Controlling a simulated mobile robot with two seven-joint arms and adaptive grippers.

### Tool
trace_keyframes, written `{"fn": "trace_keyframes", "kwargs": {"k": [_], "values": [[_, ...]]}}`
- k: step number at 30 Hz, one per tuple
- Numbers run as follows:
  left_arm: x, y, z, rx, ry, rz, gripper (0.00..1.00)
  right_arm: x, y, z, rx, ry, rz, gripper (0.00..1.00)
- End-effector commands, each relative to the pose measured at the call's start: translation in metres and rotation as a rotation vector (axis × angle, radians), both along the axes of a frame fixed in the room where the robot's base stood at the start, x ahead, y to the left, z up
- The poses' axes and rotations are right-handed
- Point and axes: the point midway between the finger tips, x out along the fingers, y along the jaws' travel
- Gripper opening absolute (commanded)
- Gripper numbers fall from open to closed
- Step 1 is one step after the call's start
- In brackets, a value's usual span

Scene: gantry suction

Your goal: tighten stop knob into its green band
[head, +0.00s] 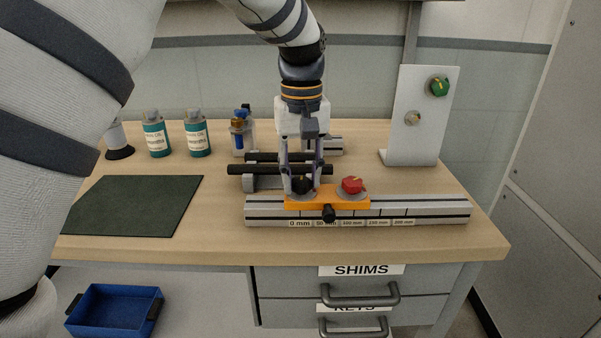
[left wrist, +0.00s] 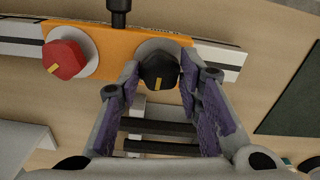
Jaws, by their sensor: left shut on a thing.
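The orange stop carriage (head: 325,203) sits on the scaled metal rail near its 0 mm end. On top are a black faceted knob (head: 303,186) and a red knob (head: 352,186), each over a grey round plate. In the left wrist view the black knob (left wrist: 159,69) and the red knob (left wrist: 65,58) carry yellow pointer marks. A small black knob (head: 329,213) sticks out of the carriage's front. My left gripper (head: 302,182) points down, its purple-padded fingers (left wrist: 160,80) shut on the top black knob. I cannot make out a green band. My right gripper is out of view.
Black bars (head: 272,169) lie behind the rail. An upright panel (head: 419,130) with a green knob (head: 439,86) stands at right. Two teal bottles (head: 197,135) and a blue-topped item (head: 240,131) stand behind. A dark mat (head: 135,205) lies left; bare wood shows between.

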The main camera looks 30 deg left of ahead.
Motion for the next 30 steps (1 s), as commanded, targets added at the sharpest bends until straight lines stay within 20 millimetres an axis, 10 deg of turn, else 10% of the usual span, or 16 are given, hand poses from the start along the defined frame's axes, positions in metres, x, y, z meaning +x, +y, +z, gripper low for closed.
{"fn": "trace_keyframes", "kwargs": {"k": [29, 30], "values": [[-0.0002, 0.0002, -0.0008, 0.000, 0.001, -0.234, 0.05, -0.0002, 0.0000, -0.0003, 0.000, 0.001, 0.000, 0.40], [-0.0002, 0.0002, -0.0008, 0.000, 0.001, -0.234, 0.37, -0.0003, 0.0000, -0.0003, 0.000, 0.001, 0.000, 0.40]]}}
